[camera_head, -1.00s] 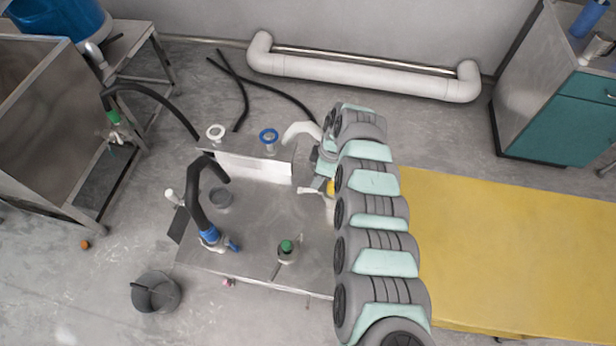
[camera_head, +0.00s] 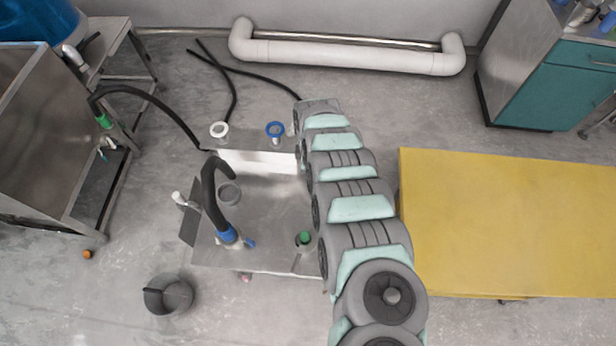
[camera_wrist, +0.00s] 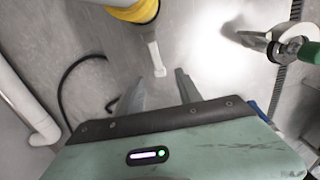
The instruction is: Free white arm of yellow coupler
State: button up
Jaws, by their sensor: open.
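In the wrist view the yellow coupler (camera_wrist: 140,10) is at the top, partly cut off by the frame edge. Its white arm (camera_wrist: 154,54) points down from it toward my gripper. My gripper (camera_wrist: 159,76) is open, with one finger on each side of the white arm's lower end. The arm's tip shows in the gap, near the level of the fingertips, and I see no contact. I cannot tell the depth between them. In the head view my own arm hides the gripper, the yellow coupler and its white arm.
A green-handled valve (camera_head: 305,239) stands on the metal table (camera_head: 270,203); it also shows at the right of the wrist view (camera_wrist: 309,52). A blue coupler with a black hose (camera_head: 227,235) is left of it. A yellow table (camera_head: 510,225) lies right of my arm.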

notch_tip(320, 180, down, 5)
jog(key=shift+b, duration=0.6)
grip_shut()
jog(key=shift+r, duration=0.1)
dwell(1.1)
